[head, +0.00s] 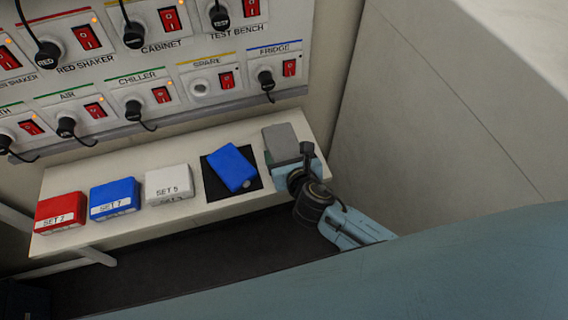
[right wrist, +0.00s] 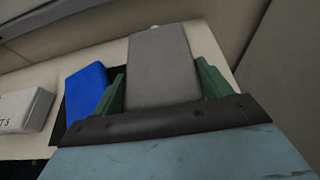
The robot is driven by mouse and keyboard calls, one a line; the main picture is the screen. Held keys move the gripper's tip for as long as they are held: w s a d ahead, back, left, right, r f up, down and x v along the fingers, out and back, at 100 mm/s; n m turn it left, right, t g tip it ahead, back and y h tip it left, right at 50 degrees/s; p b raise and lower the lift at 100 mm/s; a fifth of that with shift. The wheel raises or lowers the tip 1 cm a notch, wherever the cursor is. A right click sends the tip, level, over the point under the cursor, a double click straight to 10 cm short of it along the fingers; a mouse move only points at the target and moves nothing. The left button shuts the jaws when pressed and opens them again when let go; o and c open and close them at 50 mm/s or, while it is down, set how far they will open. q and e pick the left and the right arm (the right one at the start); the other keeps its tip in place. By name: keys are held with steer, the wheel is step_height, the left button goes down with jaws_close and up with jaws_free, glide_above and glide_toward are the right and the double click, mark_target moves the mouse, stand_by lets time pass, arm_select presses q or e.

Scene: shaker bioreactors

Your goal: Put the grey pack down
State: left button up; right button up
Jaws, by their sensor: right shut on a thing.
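The grey pack (head: 283,141) is at the right end of the white shelf in the head view. It also fills the middle of the right wrist view (right wrist: 164,68), between green fingers. My right gripper (head: 289,162) is shut on the grey pack, and its arm comes in from the lower right. The pack is over or on the shelf, right of the black mat; I cannot tell whether it touches the shelf. My left gripper is not in view.
A blue pack (head: 232,167) lies tilted on a black mat (head: 213,188). Further left on the shelf (head: 138,164) are a white SET 5 box (head: 168,181), a blue box (head: 114,198) and a red box (head: 60,211). A switch panel (head: 150,58) is behind; a wall (head: 440,110) stands right.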

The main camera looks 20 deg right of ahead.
step_height(320, 180, down, 4)
steer(key=shift+f+b, duration=0.1)
steer(key=shift+b, duration=0.8)
steer(key=o, duration=1.2)
steer(key=shift+c, duration=0.2)
